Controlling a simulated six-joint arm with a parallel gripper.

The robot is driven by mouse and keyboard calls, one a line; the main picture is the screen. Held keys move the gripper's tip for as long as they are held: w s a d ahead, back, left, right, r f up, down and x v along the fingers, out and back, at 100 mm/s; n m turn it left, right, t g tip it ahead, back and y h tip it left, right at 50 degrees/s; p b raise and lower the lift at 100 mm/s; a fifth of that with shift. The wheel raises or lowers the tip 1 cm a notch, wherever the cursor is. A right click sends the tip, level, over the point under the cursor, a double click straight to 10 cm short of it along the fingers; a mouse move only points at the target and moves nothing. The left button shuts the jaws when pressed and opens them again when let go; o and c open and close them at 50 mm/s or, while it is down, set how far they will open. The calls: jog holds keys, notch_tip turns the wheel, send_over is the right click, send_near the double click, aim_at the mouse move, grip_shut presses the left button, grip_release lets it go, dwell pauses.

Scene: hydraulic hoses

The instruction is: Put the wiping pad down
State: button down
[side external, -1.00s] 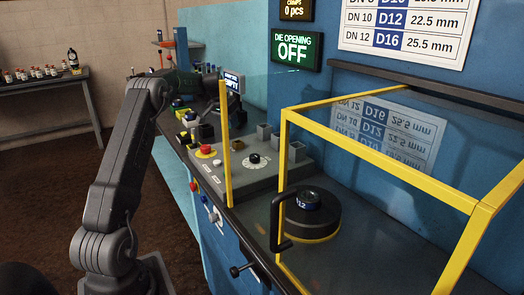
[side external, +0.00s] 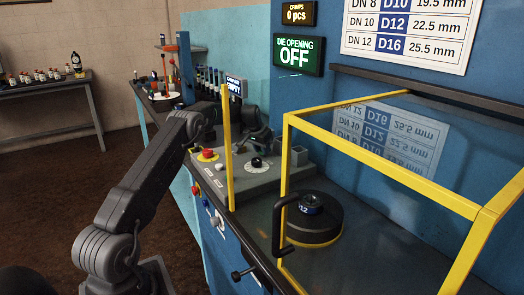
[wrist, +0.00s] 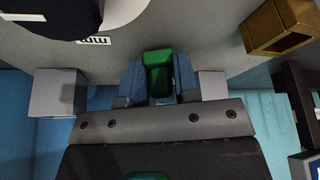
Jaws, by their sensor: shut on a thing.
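In the wrist view a small green block (wrist: 158,72), which I take for the wiping pad, sits between the two blue-grey fingers of my gripper (wrist: 159,85). The fingers are shut on it. In the side external view my gripper (side external: 258,142) is low over the grey control panel (side external: 240,180), behind the yellow post and close to the black dial. The pad cannot be made out there. The frames do not show clearly whether it touches the panel.
The black dial (wrist: 55,14) and a gold open box (wrist: 280,25) are near my gripper in the wrist view. A red button (side external: 207,154) stands on the panel. The yellow-framed guard (side external: 380,175) and the round black die (side external: 312,218) are to the right.

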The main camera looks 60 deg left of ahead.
jog(key=shift+f, duration=0.35)
jog(key=shift+f, duration=0.15)
